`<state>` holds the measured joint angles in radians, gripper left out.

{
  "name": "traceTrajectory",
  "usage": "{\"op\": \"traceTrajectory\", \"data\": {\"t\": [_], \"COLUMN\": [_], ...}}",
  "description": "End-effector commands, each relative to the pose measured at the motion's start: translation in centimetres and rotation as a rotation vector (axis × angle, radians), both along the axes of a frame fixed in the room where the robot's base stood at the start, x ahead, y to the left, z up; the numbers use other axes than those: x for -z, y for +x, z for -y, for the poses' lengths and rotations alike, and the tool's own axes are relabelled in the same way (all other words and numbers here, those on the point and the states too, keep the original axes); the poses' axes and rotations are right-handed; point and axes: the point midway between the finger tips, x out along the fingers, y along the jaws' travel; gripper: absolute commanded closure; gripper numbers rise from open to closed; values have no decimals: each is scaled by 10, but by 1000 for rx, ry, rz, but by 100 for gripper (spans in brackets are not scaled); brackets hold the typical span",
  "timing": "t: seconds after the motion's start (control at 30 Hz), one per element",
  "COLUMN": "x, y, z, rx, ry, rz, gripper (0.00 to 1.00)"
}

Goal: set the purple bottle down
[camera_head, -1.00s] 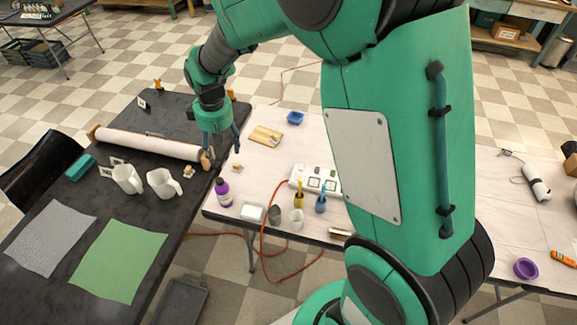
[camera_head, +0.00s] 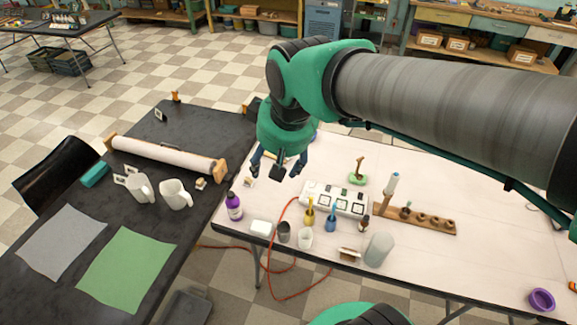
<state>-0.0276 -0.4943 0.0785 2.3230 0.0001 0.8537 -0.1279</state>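The purple bottle (camera_head: 234,208), with a dark cap and a pale label, stands upright near the left edge of the white table (camera_head: 470,265). My gripper (camera_head: 278,168) points down above the white table, up and to the right of the bottle in the picture. Its dark fingers are spread apart, and I see nothing between them. The gripper and the bottle are clearly apart. The bottle is fully in view.
A white soap block (camera_head: 261,228), grey cup (camera_head: 283,232) and white cup (camera_head: 305,238) stand right of the bottle. Behind them is a white board (camera_head: 340,198). A black table (camera_head: 205,225) on the left holds two white pitchers (camera_head: 174,194). The white table's right part is fairly clear.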

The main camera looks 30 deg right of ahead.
Motion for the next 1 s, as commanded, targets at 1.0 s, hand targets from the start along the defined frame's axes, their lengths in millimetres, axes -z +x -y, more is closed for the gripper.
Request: {"op": "traceTrajectory", "data": {"t": [1.0], "x": [-10], "y": [-100], "z": [11], "rx": [144], "ry": [55], "rz": [110], "gripper": [38]}}
